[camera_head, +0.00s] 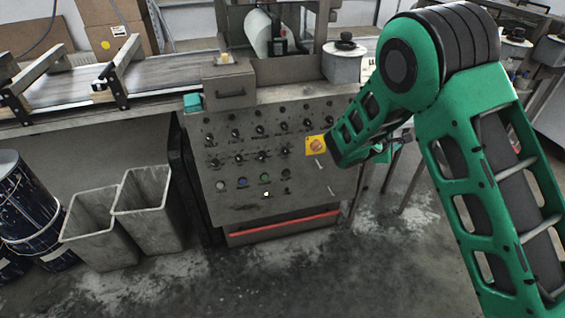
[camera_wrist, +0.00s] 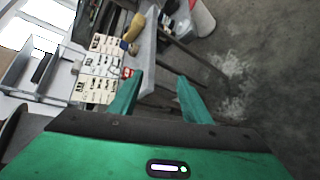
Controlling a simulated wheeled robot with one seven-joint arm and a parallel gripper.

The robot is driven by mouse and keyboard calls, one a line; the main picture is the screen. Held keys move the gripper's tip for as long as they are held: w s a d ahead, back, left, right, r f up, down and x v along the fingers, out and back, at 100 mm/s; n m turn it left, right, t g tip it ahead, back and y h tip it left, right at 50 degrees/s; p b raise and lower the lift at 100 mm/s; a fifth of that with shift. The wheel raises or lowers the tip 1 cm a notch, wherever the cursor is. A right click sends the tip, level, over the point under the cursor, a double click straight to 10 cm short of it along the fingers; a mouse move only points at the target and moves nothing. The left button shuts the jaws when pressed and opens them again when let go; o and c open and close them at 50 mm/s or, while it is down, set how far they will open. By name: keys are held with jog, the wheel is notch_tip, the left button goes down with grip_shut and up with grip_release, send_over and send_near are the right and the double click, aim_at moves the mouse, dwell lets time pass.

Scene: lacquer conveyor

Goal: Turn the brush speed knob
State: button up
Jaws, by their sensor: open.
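A grey control panel (camera_head: 228,196) stands in the middle of the head view. It carries rows of small black knobs (camera_head: 262,156), and their labels are too small to read, so I cannot tell which is the brush speed knob. A yellow plate with an orange rotary switch (camera_head: 316,145) sits at the panel's right. My gripper (camera_head: 384,152) is right of the panel, apart from the knobs and partly hidden by my green arm. In the wrist view my gripper (camera_wrist: 158,82) has its two green fingers spread with nothing between them. No panel knob is recognisable there.
Two grey bins (camera_head: 148,208) and a dark drum (camera_head: 28,205) stand left of the panel. A conveyor (camera_head: 75,88) runs behind at left. A red bar (camera_head: 285,224) crosses the panel's base. The stained floor in front is clear. Pale cards (camera_wrist: 98,65) lie beyond my gripper.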

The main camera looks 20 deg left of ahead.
jog(key=a+f+n+t+y, duration=0.2)
jog(key=a+f+n, duration=0.25)
jog(key=a, duration=0.75)
jog(key=n+t+y, duration=0.2)
jog(key=n+y, duration=1)
jog(key=n, duration=0.4)
send_near(263, 157)
jog(key=x, duration=0.8)
jog(key=c, duration=1)
jog(key=shift+s+d, duration=0.1)
jog(key=shift+d, duration=0.05)
jog(key=shift+c, duration=0.2)
